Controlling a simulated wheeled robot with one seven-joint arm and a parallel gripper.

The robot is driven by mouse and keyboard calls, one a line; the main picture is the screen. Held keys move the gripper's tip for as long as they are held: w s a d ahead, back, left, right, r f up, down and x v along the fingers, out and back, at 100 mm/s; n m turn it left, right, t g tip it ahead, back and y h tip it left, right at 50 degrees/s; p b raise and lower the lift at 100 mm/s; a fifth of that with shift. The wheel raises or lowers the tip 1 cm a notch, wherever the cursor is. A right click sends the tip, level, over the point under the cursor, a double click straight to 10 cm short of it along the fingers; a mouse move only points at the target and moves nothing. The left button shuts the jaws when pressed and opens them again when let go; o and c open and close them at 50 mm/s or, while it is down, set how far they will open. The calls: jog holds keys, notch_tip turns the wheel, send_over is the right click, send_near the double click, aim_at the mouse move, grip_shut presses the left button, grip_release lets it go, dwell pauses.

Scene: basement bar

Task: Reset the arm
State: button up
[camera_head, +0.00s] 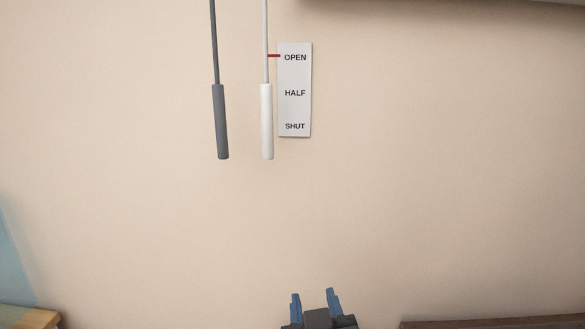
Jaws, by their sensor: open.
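My gripper (314,293) shows at the bottom of the view, right of centre. Its two blue fingers point up and stand apart, with nothing between them. The rest of my arm is below the picture's edge. The gripper is well below two hanging handles, apart from them. One is a grey handle (220,122) on a grey rod, the other a white handle (266,122) on a white rod.
A white label plate (295,110) beside the white rod reads OPEN, HALF and SHUT. A red pointer (274,56) sits at OPEN. A wooden corner (28,318) shows bottom left, a dark brown edge (490,323) bottom right. The beige wall (430,190) between is bare.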

jog(key=s+d+f+g+y, duration=0.1)
jog(key=s+d+f, duration=0.45)
jog(key=s, duration=0.45)
jog(key=s+d+f, duration=0.5)
jog(key=s+f, duration=0.1)
jog(key=s, duration=0.3)
jog(key=s+d+r+m, duration=0.1)
jog(key=s+d+r, duration=0.2)
jog(key=s, duration=0.6)
jog(key=s+d+r+m+h, duration=0.1)
jog(key=s+d+r, duration=0.2)
jog(key=s, duration=0.7)
jog(key=shift+s+d+h, duration=0.25)
jog(key=shift+d+h, duration=0.05)
jog(key=shift+d, duration=0.55)
